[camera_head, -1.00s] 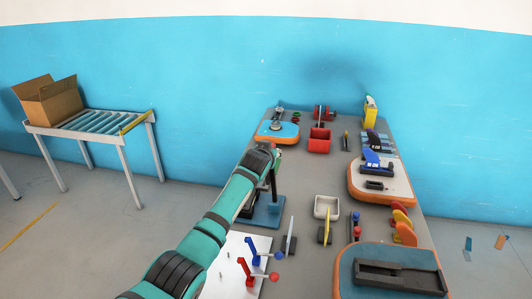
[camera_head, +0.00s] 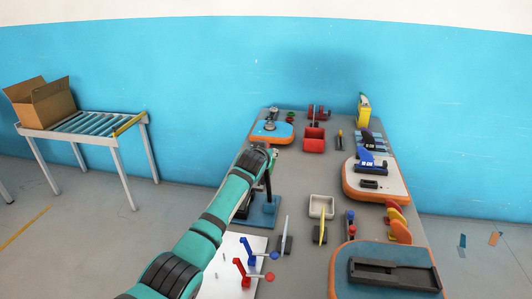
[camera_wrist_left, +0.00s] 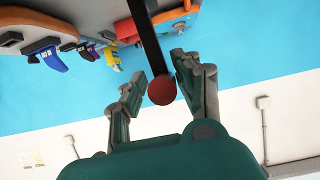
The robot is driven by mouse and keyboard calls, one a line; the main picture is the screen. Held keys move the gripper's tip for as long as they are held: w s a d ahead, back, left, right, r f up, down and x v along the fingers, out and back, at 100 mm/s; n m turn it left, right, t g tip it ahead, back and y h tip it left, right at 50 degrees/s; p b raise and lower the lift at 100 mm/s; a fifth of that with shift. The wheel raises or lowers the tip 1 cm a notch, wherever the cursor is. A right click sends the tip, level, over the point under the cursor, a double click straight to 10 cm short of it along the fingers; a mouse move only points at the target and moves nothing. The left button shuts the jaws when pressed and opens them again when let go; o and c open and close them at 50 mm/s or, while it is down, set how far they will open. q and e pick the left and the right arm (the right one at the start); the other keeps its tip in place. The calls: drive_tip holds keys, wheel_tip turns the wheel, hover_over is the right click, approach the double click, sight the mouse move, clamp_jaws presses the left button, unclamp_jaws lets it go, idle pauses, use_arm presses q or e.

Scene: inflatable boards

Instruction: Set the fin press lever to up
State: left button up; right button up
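The fin press (camera_head: 264,212) stands on a blue base at the left side of the table, partly hidden behind my left arm. Its dark upright shows just beside my left gripper (camera_head: 270,160). In the left wrist view a black lever bar comes in from the top and ends in a red ball knob (camera_wrist_left: 162,90). The knob lies between the two fingers of my left gripper (camera_wrist_left: 158,88) in that picture. The lever's angle cannot be told clearly. My right gripper is not in view.
A white board (camera_head: 232,262) with red and blue levers is in front of the press. A grey tray (camera_head: 321,206), red bin (camera_head: 314,139) and orange-edged boards (camera_head: 387,243) occupy the table. A roller stand (camera_head: 84,130) with a cardboard box (camera_head: 42,100) stands left.

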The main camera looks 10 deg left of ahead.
use_arm(q)
drive_tip(key=v, duration=1.2)
